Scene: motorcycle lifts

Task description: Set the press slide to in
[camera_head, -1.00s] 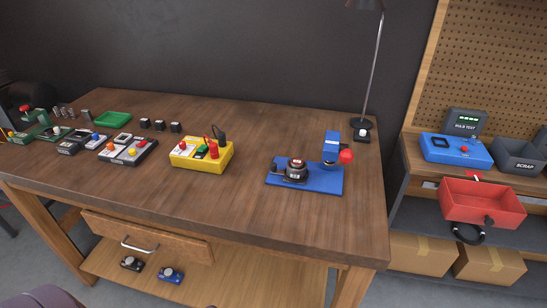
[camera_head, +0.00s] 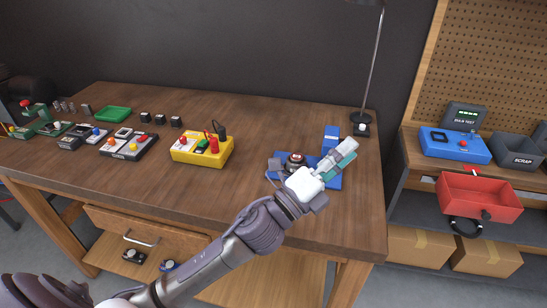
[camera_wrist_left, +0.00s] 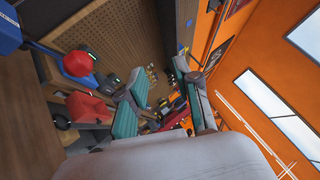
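The blue press stands near the right end of the wooden bench, with its upright (camera_head: 331,134) and part of its base (camera_head: 334,184) showing. A round dark part (camera_head: 296,158) sits on its left side, partly covered by my arm. My left gripper (camera_head: 345,155) is in front of the upright and hides the press's red knob in the head view. In the left wrist view the red knob (camera_wrist_left: 78,63) and blue press body (camera_wrist_left: 22,22) are at the upper left, beside the fingers. The left gripper (camera_wrist_left: 160,88) is open, with nothing between its teal-padded fingers. My right gripper is not in view.
A yellow box (camera_head: 202,150) with red and black plugs stands left of the press. A lamp (camera_head: 361,128) stands behind it. A red bin (camera_head: 478,198) and blue tester (camera_head: 455,146) are on the right shelves. The bench front between is clear.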

